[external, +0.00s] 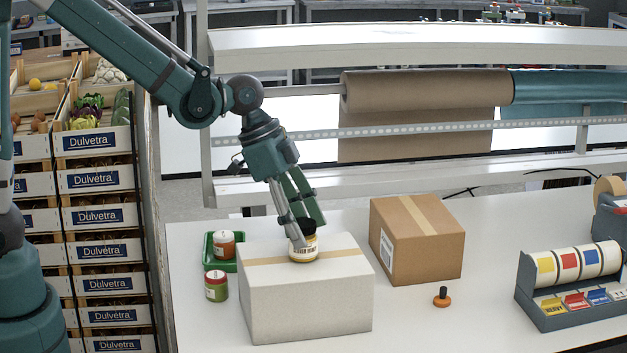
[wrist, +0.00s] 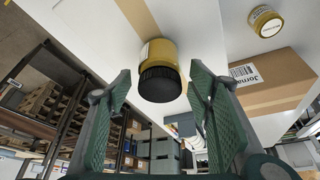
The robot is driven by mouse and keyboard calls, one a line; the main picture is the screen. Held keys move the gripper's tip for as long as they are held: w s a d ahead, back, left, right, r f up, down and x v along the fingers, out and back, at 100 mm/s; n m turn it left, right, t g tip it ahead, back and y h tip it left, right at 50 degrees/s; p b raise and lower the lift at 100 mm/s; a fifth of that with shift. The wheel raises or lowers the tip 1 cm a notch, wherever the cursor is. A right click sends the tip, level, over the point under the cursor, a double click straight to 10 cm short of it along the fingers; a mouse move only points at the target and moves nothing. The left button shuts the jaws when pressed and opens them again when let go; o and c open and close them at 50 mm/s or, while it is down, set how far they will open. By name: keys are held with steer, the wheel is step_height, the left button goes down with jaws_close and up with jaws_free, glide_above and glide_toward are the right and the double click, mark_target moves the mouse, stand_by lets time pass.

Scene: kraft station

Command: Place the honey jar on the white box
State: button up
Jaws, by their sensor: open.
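The honey jar (external: 303,252), with a yellow body, a pale label and a black lid, stands upright on the white box (external: 310,300), on or beside its tan tape strip. In the wrist view the jar (wrist: 160,52) shows its black lid toward me. My gripper (external: 304,218) comes down at a slant from above, with its fingertips at the lid. The wrist view shows my gripper (wrist: 160,85) open, with one finger to each side of the jar and gaps between. The fingers partly hide the lid in the external view.
A green tray (external: 208,262) with an orange-brown jar (external: 224,244) and a green, red-lidded jar (external: 216,286) are left of the white box. Bare table lies between.

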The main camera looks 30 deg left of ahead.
steer(key=shift+r, duration=0.15)
steer(key=v, duration=1.2)
steer(key=shift+a, duration=0.1)
stand_by(0.7)
steer(key=s+a+n+t+y, duration=0.1)
steer(key=a+n, duration=0.3)
steer(key=a, duration=1)
steer(key=s+a+n+t+y, duration=0.2)
steer(key=a+n, duration=0.3)
steer(key=a, duration=0.9)
steer(key=s+a+f+n+t+y, duration=0.1)
steer(key=a+n, duration=0.4)
steer(key=a, duration=0.9)
steer(key=shift+s+a+t+y, duration=0.3)
steer(key=shift+s+t, duration=0.2)
steer(key=shift+t, duration=0.4)
steer(key=shift+f, duration=0.2)
